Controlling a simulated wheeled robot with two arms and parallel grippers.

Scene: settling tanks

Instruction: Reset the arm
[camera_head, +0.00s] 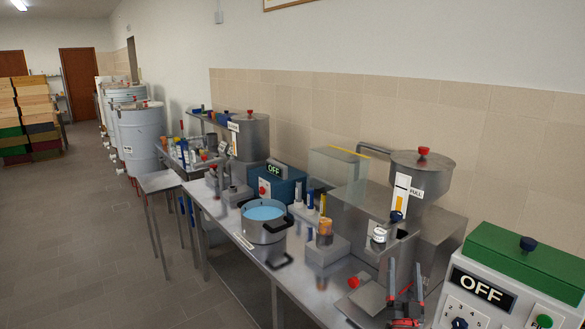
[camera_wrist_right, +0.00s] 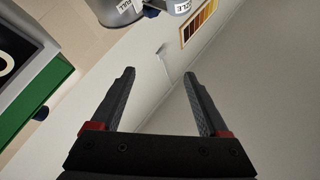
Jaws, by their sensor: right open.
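My right gripper (camera_head: 405,265) shows at the bottom right of the head view, dark fingers with red bases pointing up. It stands over the right end of the steel worktable (camera_head: 225,217), left of the green-topped control box. In the right wrist view, my right gripper (camera_wrist_right: 158,76) has its two fingers wide apart with nothing between them. My left gripper is not in view.
The green-topped box (camera_head: 525,258) reading OFF stands close on the right. A steel tank (camera_head: 423,172) with a red knob is behind the gripper. A pot (camera_head: 264,222) of blue liquid stands mid-table. Open floor (camera_head: 100,260) lies left.

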